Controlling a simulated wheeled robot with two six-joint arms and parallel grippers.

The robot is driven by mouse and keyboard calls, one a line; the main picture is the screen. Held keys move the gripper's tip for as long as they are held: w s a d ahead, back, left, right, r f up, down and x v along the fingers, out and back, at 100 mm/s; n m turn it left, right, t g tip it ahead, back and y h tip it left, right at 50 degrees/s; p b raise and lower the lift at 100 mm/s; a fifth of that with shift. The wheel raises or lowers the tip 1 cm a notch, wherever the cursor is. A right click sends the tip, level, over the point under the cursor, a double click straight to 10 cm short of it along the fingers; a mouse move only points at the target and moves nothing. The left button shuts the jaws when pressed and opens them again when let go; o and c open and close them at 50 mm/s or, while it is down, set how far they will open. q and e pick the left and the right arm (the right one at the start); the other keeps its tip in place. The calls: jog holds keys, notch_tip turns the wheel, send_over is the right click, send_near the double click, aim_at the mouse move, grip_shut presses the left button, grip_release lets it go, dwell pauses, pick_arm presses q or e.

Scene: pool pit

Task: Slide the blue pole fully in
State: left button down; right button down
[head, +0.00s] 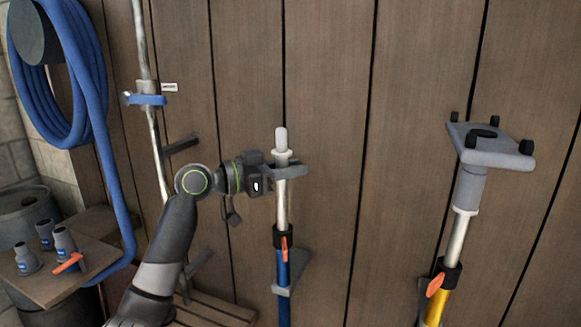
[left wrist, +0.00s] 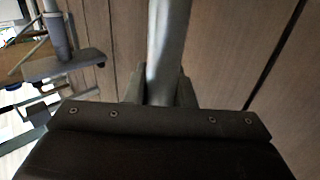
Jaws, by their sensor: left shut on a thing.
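The blue pole stands upright against the plank wall, with its blue outer tube (head: 283,268) low and its silver inner tube (head: 282,208) showing above it. A black collar (head: 280,237) with an orange lever (head: 285,247) sits where the tubes meet. The inner tube ends in a pale tip (head: 281,140). My left gripper (head: 287,170) is shut on the silver tube just below that tip. In the left wrist view the tube (left wrist: 167,45) runs up between the fingers (left wrist: 160,88). Whether the lever is locked I cannot tell. My right gripper is out of view.
A yellow pole (head: 436,303) with a grey head (head: 490,145) stands at the right. At the left are a silver pole (head: 157,150) in a blue clip, a coiled blue hose (head: 85,120) and a small table (head: 88,262) with grey fittings. A bracket (head: 296,275) holds the blue tube.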

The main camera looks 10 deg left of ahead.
pick_arm(q)
notch_tip(320, 180, down, 6)
jog(key=b, duration=0.4)
jog(key=shift+f, duration=0.1)
jog(key=c, duration=1.3)
grip_release()
jog(key=shift+o, duration=0.3)
jog(key=shift+s+a, duration=0.1)
jog(key=b+v, duration=0.6)
jog(key=v, duration=1.1)
